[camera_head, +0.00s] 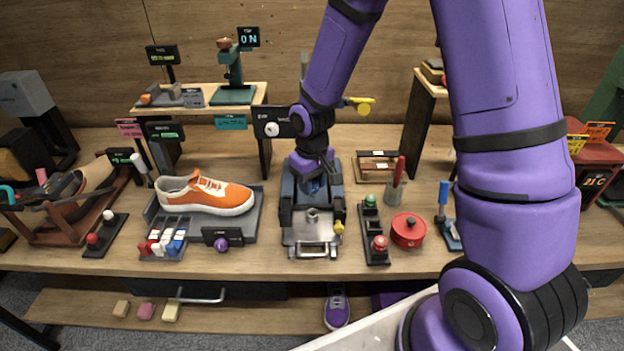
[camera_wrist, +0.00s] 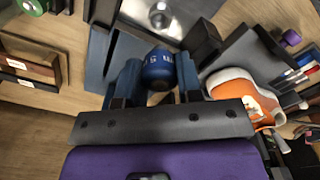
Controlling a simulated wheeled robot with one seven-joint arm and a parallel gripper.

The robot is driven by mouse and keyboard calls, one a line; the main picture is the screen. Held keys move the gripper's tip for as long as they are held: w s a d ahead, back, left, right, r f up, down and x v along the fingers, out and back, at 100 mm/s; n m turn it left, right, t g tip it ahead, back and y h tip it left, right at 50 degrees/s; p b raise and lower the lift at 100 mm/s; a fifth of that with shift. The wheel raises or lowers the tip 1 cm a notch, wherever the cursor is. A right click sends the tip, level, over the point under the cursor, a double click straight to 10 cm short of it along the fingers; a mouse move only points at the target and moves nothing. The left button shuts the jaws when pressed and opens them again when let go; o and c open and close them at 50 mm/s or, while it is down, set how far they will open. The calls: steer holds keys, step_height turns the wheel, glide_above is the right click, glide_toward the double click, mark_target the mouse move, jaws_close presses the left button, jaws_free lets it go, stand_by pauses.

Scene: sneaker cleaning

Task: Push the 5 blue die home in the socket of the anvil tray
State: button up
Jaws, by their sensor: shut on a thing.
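The 5 blue die (camera_wrist: 158,72) is a dark blue rounded cylinder with white marks, seen in the wrist view. My gripper (camera_wrist: 157,84) has a finger on each side of it and is shut on it. In the head view my gripper (camera_head: 313,186) points down over the middle of a blue-grey press-like fixture, and a bit of blue shows between the fingers. The anvil tray (camera_head: 312,232) appears to be the grey front part of this fixture. The socket is hidden under the die and fingers, so I cannot tell how deep the die sits.
An orange sneaker (camera_head: 207,194) stands left of the fixture, with a rack of small coloured pieces (camera_head: 164,240) in front. On the right are a black strip with green and red knobs (camera_head: 373,232) and a red round tin (camera_head: 408,230). A small shelf (camera_head: 200,104) stands behind.

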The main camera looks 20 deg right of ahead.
steer(key=shift+f, duration=2.4)
steer(key=shift+f, duration=1.65)
steer(key=o, duration=1.1)
steer(key=shift+r, duration=0.1)
step_height(320, 180, up, 11)
steer(key=shift+f, duration=0.2)
steer(key=shift+s, duration=0.1)
